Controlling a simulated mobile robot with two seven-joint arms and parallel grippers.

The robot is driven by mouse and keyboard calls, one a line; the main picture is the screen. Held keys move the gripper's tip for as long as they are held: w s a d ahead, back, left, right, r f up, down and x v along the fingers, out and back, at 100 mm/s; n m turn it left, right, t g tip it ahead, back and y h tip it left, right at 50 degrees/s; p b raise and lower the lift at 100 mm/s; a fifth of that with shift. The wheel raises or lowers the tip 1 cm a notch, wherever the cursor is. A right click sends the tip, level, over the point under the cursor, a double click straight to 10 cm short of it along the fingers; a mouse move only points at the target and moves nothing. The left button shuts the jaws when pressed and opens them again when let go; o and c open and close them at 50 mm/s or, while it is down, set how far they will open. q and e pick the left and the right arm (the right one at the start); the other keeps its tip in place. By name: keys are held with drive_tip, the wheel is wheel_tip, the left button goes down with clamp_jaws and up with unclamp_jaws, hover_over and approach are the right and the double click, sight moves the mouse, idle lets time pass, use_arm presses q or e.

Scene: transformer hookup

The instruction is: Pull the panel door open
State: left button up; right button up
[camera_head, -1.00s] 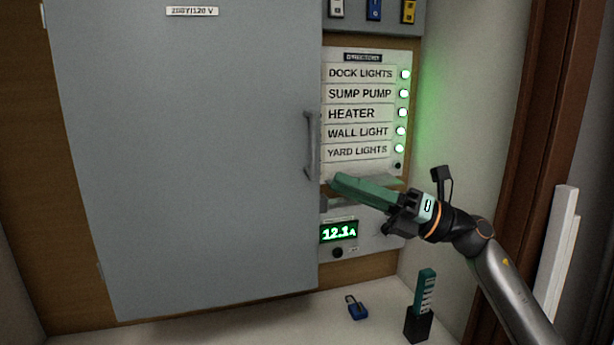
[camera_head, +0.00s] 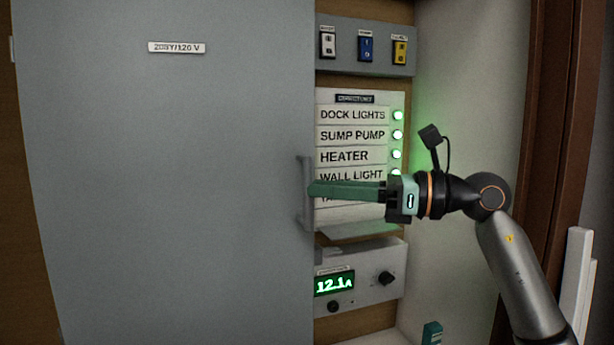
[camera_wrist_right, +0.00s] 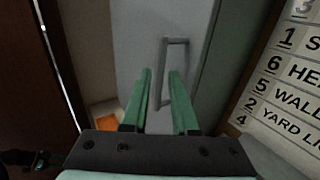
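The grey panel door (camera_head: 170,190) fills the left of the head view, labelled 208Y/120 V, and looks shut. Its vertical bar handle (camera_head: 303,205) is at the door's right edge. My right gripper (camera_head: 312,189) comes in from the right and its green fingertips overlap the handle in the head view. In the right wrist view, the gripper (camera_wrist_right: 160,78) has its two fingers apart, with the handle (camera_wrist_right: 163,75) showing between and just beyond the tips. I cannot tell whether the fingers touch it.
A directory board (camera_head: 352,155) with green lights is right of the door. A switch strip (camera_head: 365,48) is above it and a meter box (camera_head: 370,280) reading 12.1 A below. A green-topped object (camera_head: 432,333) shows at the bottom. A brown frame (camera_head: 540,130) bounds the right.

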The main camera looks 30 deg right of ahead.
sight(307, 223)
drive_tip(key=shift+p+x, duration=0.35)
drive_tip(key=shift+x, duration=1.35)
clamp_jaws()
